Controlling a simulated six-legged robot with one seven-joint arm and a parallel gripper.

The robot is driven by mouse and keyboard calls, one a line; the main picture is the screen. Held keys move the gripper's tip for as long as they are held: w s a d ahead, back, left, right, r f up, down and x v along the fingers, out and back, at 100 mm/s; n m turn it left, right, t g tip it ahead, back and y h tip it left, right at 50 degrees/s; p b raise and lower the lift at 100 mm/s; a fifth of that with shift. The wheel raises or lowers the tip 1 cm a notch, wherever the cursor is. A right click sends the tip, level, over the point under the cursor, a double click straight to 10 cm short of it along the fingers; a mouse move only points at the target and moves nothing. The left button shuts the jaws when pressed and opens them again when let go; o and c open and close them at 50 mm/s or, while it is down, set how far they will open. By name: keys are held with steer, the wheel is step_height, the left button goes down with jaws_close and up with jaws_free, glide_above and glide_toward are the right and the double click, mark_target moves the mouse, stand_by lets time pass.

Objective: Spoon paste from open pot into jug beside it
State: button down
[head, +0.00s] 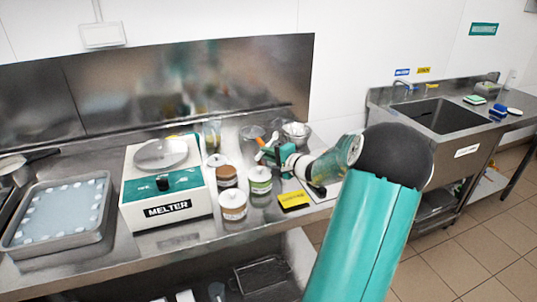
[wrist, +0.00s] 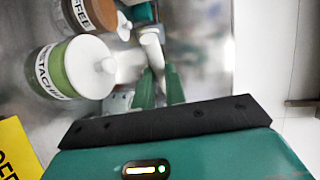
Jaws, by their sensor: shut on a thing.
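My gripper (head: 285,157) is over the back of the counter, right of the jars. In the wrist view its green fingers (wrist: 160,88) are shut on a pale, rod-like handle (wrist: 152,46), which looks like the spoon; its far end is unclear. In the head view a white piece (head: 267,146) shows by the fingers. A clear, jug-like vessel (head: 211,136) stands behind the jars. A small reddish-brown vessel (head: 252,132) stands behind my gripper. I cannot tell which vessel is the open pot, nor see paste on the spoon.
A pistachio jar (head: 260,181), a coffee jar (head: 227,178) and another white-lidded jar (head: 233,207) stand close left of my gripper. A metal bowl (head: 296,132) is behind it. A yellow sign (head: 294,200) is in front. The melter (head: 166,185) is farther left.

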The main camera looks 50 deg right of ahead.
steer(key=shift+w+a+r+n+g, duration=0.1)
steer(key=shift+w+r+n+g, duration=0.3)
steer(key=shift+g, duration=1.1)
steer(key=shift+w+r+n+g, duration=0.2)
steer(key=shift+r+g, duration=0.35)
steer(key=shift+g, duration=0.95)
steer(key=shift+w+a+r+n+g, duration=0.15)
steer(key=shift+w+r+g, duration=0.3)
steer(key=shift+g, duration=1.05)
steer(key=shift+r+g+h, duration=0.2)
steer(key=shift+g+h, duration=0.1)
steer(key=shift+g, duration=0.2)
steer(key=r+g, duration=0.1)
steer(key=g, duration=0.1)
steer(key=w+r+g, duration=0.1)
steer(key=w+n+g, duration=0.1)
steer(key=g, duration=0.1)
steer(key=shift+r+g+h, duration=0.3)
steer(key=shift+r+h, duration=0.1)
steer(key=shift+s, duration=0.15)
